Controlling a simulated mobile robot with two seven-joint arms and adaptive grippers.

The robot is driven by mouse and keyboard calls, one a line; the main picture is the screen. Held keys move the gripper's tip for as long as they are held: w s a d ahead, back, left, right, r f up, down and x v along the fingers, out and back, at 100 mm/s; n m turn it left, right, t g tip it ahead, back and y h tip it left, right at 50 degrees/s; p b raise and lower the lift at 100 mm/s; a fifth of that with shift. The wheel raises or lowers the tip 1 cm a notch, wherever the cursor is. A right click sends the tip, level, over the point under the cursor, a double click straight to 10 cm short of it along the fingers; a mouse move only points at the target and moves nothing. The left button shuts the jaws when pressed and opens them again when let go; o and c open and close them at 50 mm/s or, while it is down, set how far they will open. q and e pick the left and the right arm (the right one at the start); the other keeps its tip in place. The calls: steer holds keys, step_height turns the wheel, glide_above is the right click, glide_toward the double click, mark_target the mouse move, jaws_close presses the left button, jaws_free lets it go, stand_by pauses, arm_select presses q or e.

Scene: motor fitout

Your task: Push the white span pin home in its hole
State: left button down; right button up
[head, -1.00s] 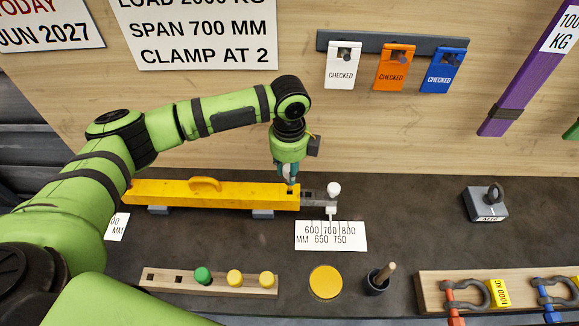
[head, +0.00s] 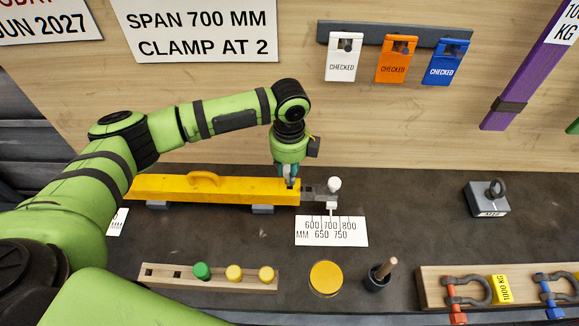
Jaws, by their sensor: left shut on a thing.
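My left gripper (head: 291,181) points straight down at the right end of the yellow beam (head: 225,188). It is shut, with its fingertips right at the beam's top face. The white span pin is not clear in the picture; the fingers cover the spot, so I cannot tell how deep it sits in the hole. A grey inner bar (head: 317,194) sticks out of the beam's right end. It carries a white round knob (head: 334,184) and a white pointer reaching down to about 700 on the scale card (head: 331,231). My right gripper is out of view.
A wooden peg rack (head: 208,279) with green and yellow pegs stands in front of the beam. A yellow disc (head: 326,278), a dark cup with a stick (head: 378,276) and a shackle board (head: 432,291) lie to its right.

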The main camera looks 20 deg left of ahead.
arm_select(q)
steer(key=shift+f+b, duration=0.45)
steer(key=shift+f, duration=0.65)
steer(key=c, duration=0.8)
jaws_free()
steer(key=shift+c, duration=0.2)
steer(key=shift+r, duration=0.1)
step_height(320, 180, up, 12)
steer(key=shift+f, duration=0.1)
steer(key=shift+s, duration=0.1)
